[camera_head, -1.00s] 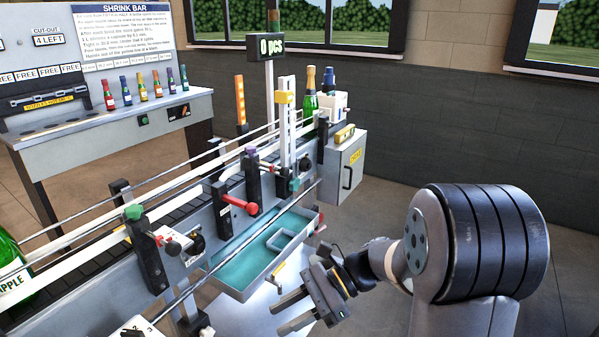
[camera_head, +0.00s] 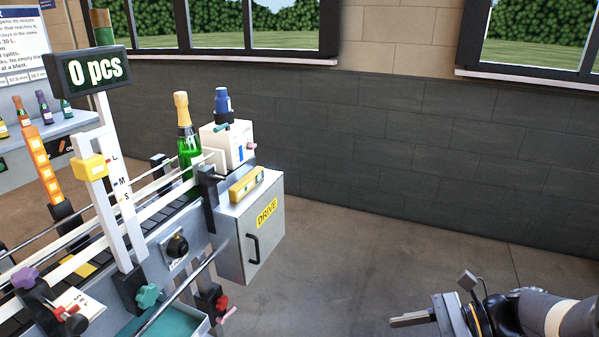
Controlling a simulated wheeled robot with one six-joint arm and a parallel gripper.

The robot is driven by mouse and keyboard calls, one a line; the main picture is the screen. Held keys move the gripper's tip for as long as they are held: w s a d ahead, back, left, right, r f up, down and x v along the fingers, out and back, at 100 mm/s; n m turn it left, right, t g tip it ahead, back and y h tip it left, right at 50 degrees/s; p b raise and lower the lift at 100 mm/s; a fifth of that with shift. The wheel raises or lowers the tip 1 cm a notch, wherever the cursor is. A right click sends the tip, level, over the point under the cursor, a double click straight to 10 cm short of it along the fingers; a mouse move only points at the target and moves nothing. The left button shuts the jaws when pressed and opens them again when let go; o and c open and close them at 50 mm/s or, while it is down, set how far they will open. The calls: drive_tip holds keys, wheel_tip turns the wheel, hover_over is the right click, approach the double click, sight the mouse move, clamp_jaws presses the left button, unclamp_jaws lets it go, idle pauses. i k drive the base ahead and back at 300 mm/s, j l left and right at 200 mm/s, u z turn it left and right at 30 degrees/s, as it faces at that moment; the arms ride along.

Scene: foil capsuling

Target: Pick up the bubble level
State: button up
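The bubble level (camera_head: 247,184) is a short yellow bar with pale vials. It lies on top of the grey DRIVE box (camera_head: 262,228) at the end of the conveyor, near its left edge. My gripper (camera_head: 408,322) is at the lower right, well to the right of the level and nearer to me, and touches nothing. One finger shows, pointing left; the other is cut off by the bottom of the picture. The fingers stood apart a second ago.
A green bottle with a gold top (camera_head: 187,138) and a white unit with a blue cap (camera_head: 228,142) stand just behind the level. A counter sign (camera_head: 94,71) on a post rises at the left. The floor between the box and my gripper is clear.

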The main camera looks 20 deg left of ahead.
sight(237, 192)
drive_tip(key=i+l, duration=0.1)
drive_tip(key=i, duration=1.55)
drive_tip(key=i+j+u, duration=0.15)
drive_tip(key=i+u, duration=0.85)
drive_tip(key=i+l+u, duration=0.2)
drive_tip(key=u, duration=0.3)
drive_tip(key=i+u, duration=1)
drive_tip(key=k+l, duration=0.05)
drive_tip(key=k, duration=0.05)
